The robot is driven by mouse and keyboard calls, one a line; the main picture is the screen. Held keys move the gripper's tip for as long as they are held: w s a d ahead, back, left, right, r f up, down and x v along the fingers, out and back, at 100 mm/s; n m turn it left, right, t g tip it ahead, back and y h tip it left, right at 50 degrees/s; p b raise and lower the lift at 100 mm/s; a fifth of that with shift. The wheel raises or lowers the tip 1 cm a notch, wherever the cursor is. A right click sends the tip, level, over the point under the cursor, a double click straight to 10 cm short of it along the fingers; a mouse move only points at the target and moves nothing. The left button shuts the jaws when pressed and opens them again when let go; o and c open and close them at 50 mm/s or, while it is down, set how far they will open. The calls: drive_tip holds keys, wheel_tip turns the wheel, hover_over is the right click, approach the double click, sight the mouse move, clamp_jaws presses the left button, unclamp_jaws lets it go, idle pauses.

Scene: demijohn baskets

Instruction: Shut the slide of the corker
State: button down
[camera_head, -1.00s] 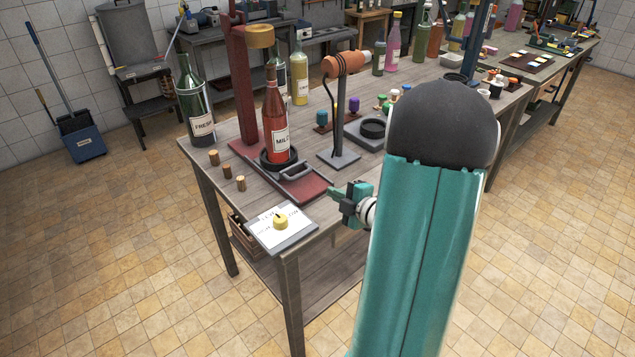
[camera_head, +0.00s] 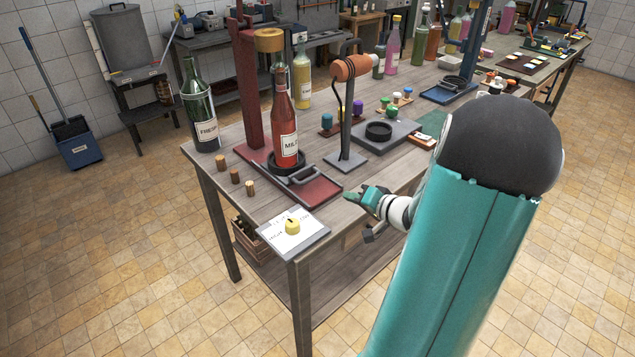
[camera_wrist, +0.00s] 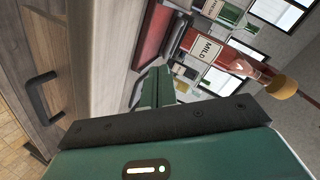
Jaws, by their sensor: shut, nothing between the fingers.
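The corker is a dark red stand with an upright column (camera_head: 250,95) and a flat red base (camera_head: 312,190) on the near end of the wooden table. A red bottle labelled MILD (camera_head: 284,125) stands upright in a black ring on its slide, below and slightly in front of the corking head (camera_head: 269,40). A grey slide handle (camera_head: 303,174) is at the bottle's near right. My gripper (camera_head: 360,197) is shut and empty, just right of the base's near corner, apart from the handle. In the wrist view, its green fingers (camera_wrist: 151,90) point toward the red base and bottle.
A green bottle (camera_head: 200,110) stands left. An orange-topped stand (camera_head: 347,120) is close right of the corker. A dark handle (camera_wrist: 44,98) shows on wood in the wrist view.

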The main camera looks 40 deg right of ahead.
drive_tip(key=m, duration=0.2)
drive_tip(key=s+d+m, duration=0.1)
drive_tip(key=m, duration=0.1)
drive_tip(key=shift+r, duration=0.1)
drive_tip(key=shift+w+a+m, duration=0.15)
drive_tip(key=shift+a+m, duration=0.05)
drive_tip(key=shift+m, duration=0.4)
drive_tip(key=shift+w+a+m, duration=0.15)
drive_tip(key=shift+m, duration=0.45)
drive_tip(key=shift+s+d, duration=0.15)
drive_tip(key=shift+s, duration=0.05)
approach(322, 191)
drive_tip(key=w, duration=0.4)
drive_tip(key=shift+w+f, duration=0.2)
drive_tip(key=shift+w, duration=0.2)
drive_tip(key=w, duration=0.3)
drive_tip(key=shift+w+r, duration=0.25)
drive_tip(key=shift+w, duration=0.45)
drive_tip(key=shift+w, duration=0.1)
